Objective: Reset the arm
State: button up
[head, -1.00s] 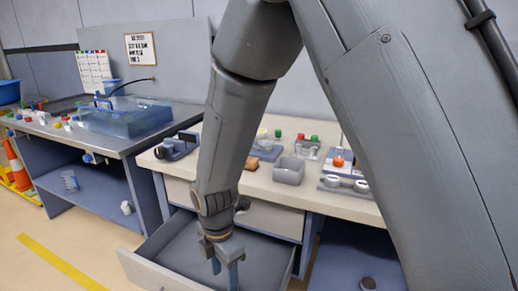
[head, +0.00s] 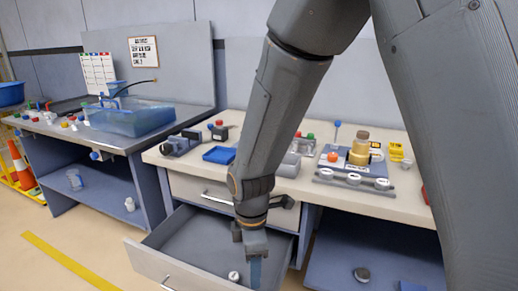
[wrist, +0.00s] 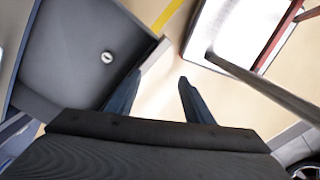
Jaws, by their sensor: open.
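My gripper (wrist: 160,95) is open in the wrist view, its two dark fingers apart with nothing between them. In the head view my gripper (head: 255,272) points down over the right part of the open drawer (head: 190,245). The drawer also shows in the wrist view (wrist: 65,65), to the left of the fingers. A small round white-topped thing (head: 233,277) lies in the drawer, and it also shows in the wrist view (wrist: 107,57), apart from the fingers. My arm hides part of the bench top behind it.
The bench (head: 320,190) carries a blue tray (head: 219,155), a brass-coloured fixture (head: 360,148) and other small parts. A closed drawer front (head: 200,192) sits above the open one. At left, a blue translucent tank (head: 135,118) stands on a metal table.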

jog(key=s+d+r+m, duration=0.2)
jog(key=d+r+m, duration=0.1)
jog(key=d+m, duration=0.3)
jog(key=s+d+r+m, duration=0.2)
jog(key=s+d+m, duration=0.1)
jog(key=d+m, duration=0.4)
jog(key=s+d+r+m+p, duration=0.1)
jog(key=s+d+r+m, duration=0.1)
jog(key=d+m, duration=0.5)
jog(key=shift+s+d+r, duration=0.25)
jog(key=shift+d+r, duration=0.15)
jog(key=shift+r, duration=0.4)
